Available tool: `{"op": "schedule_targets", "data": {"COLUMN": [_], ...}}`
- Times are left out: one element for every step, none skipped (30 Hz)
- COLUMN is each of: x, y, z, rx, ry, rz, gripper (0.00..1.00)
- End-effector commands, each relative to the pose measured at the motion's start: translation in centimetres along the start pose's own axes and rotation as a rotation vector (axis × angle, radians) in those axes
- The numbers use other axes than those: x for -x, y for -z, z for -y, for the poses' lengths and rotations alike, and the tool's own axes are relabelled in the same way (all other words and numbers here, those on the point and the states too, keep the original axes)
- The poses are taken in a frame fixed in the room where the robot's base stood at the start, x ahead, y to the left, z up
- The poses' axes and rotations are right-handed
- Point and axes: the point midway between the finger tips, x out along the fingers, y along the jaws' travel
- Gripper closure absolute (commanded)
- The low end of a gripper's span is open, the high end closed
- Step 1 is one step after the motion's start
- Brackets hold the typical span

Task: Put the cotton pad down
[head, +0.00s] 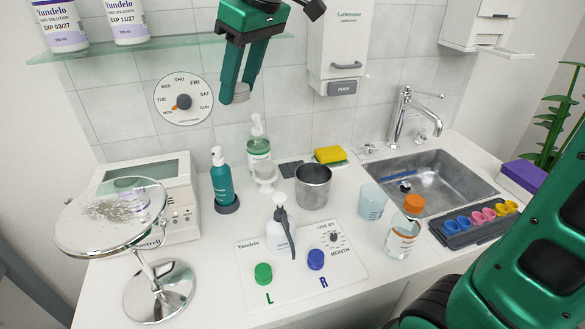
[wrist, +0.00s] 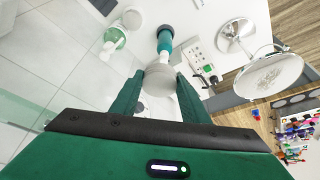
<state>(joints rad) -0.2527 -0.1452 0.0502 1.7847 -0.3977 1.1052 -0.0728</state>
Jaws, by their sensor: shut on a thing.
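My gripper (head: 239,96) is high over the back of the counter, in front of the tiled wall. Its two green fingers are shut on the cotton pad (head: 242,91), a pale round disc. The pad also shows in the wrist view (wrist: 160,79), between the fingertips. It is in the air, clear of the counter (head: 205,265) and touching nothing else that I can see.
Below stand a teal pump bottle (head: 223,182), a clear pump bottle (head: 258,150), a small white stand (head: 266,184) and a metal cup (head: 313,187). A round mirror (head: 88,232) is at left, the sink (head: 435,178) at right. A glass shelf (head: 170,43) is near my gripper.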

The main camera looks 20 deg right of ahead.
Motion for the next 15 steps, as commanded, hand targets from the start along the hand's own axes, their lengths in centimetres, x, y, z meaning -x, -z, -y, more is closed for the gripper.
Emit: {"op": "schedule_targets", "data": {"x": [-0.6,-1.1,-1.8,-2.5,-3.2,-4.2,-4.9,-5.6,-6.5,-7.0,-7.5,-8.1,-8.5,-8.8,-9.2], "y": [-0.8,-1.4,-2.4,-3.3,-4.4,-5.9,-7.1,-8.4,-10.1,-11.4,-12.6,-14.1,-15.2,-16.2,-17.4], "z": [-0.1,-0.3,-0.6,-0.9,-1.3,-1.8,-2.2,-2.6,-3.2,-3.6,-4.0,-4.5,-4.8,-5.1,-5.5], "rx": [-0.032,-0.060,-0.106,-0.146,-0.190,-0.250,-0.297,-0.342,-0.401,-0.442,-0.480,-0.527,-0.557,-0.586,-0.617], "ry": [-0.013,-0.024,-0.044,-0.060,-0.079,-0.104,-0.124,-0.143,-0.168,-0.185,-0.201,-0.221,-0.233,-0.245,-0.258], "rz": [0.001,0.003,0.002,0.003,0.004,0.004,0.004,0.003,0.004,0.002,0.001,0.001,0.001,-0.001,0.000], "gripper": [0.77,0.77,0.77,0.77,0.77,0.77,0.77,0.77,0.77,0.77,0.77,0.77,0.77,0.77,0.77]}}
